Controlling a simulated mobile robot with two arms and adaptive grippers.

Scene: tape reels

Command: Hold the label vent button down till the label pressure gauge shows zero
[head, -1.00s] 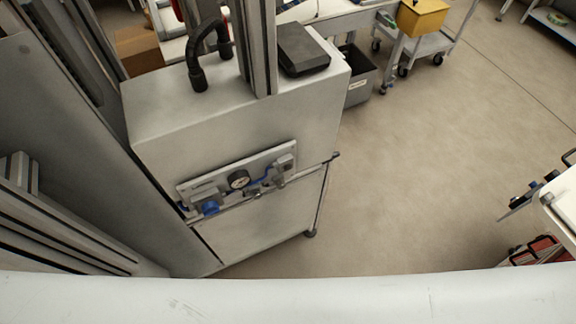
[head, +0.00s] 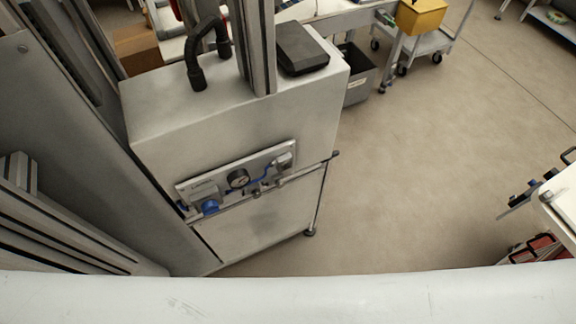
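A small pneumatic panel (head: 222,172) is fixed to the front of a grey cabinet (head: 240,125), left of the picture's middle. A round dark gauge (head: 238,179) sits near the panel's centre; its reading is too small to make out. A blue knob or button (head: 210,207) is at the panel's lower left, with blue tubing running to the right. I cannot tell which part is the label vent button. Neither of my grippers is in view.
A rail (head: 300,172) runs across the cabinet front below the panel. A cart with a yellow bin (head: 421,16) stands at the back. A white-topped unit (head: 566,200) is at the right edge. The floor (head: 410,170) between is clear.

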